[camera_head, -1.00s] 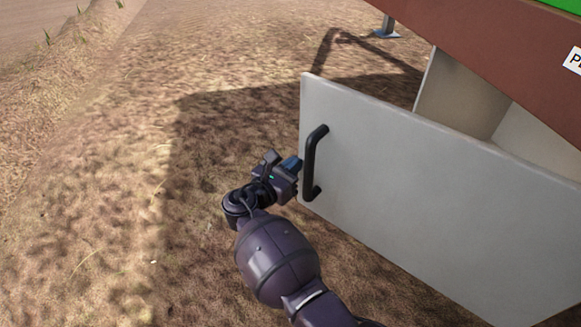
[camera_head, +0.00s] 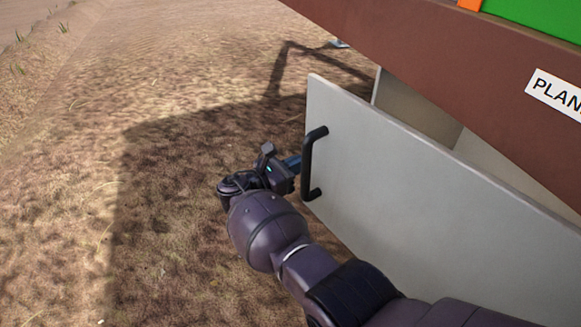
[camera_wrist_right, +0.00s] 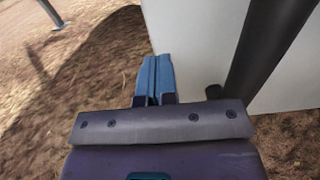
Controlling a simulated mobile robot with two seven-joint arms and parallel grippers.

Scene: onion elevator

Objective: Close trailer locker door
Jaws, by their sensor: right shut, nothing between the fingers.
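The grey locker door (camera_head: 400,190) stands partly open, swung out from the brown trailer (camera_head: 420,45). Its black bar handle (camera_head: 309,165) is near the free edge. My right gripper (camera_head: 294,162) is at this free edge, beside the handle and not around it. In the right wrist view its blue fingers (camera_wrist_right: 154,78) are together and empty, overlapping the edge of the pale door (camera_wrist_right: 200,40), with the dark handle (camera_wrist_right: 262,45) to their right. Whether the fingertips touch the door is not clear. My left gripper is out of view.
Behind the door, part of the pale locker interior (camera_head: 415,110) shows. A white sign (camera_head: 556,93) is on the trailer side. Dry, bare ground (camera_head: 170,170) lies open to the left.

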